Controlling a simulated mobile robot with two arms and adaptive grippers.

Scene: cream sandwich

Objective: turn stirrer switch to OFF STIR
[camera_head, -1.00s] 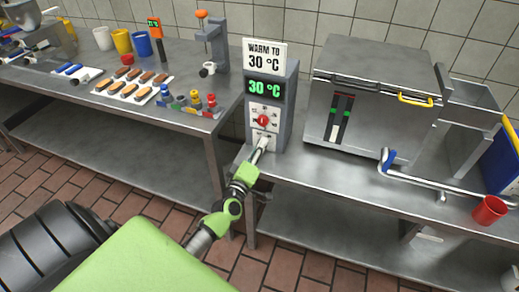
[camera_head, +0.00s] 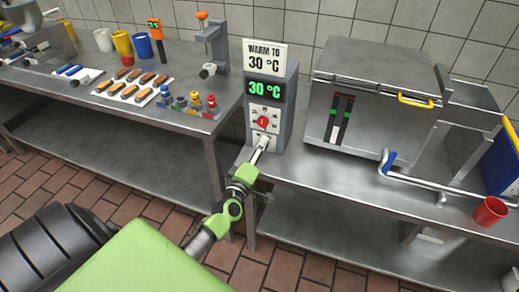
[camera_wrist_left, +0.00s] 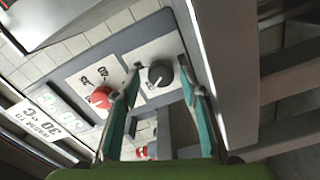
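The grey control box (camera_head: 287,120) stands at the front of the right bench, with a green 30 °C display (camera_head: 264,88). A red knob (camera_head: 263,122) sits on its white upper plate and also shows in the left wrist view (camera_wrist_left: 101,97). A dark round knob (camera_wrist_left: 160,74) sits on a second white plate; it is likely the stirrer switch, but its labels are unreadable. My left gripper (camera_head: 263,143) is at the lower plate. In the left wrist view my left gripper (camera_wrist_left: 160,80) is open, its fingers on either side of the dark knob. Contact cannot be told.
A sign (camera_head: 264,57) reading WARM TO 30 °C tops the box. A steel machine (camera_head: 370,105) stands to the right, with a blue-ended bar (camera_head: 388,160) and red cup (camera_head: 489,211). The left bench holds a tray of pastries (camera_head: 110,93) and small coloured bottles (camera_head: 195,101).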

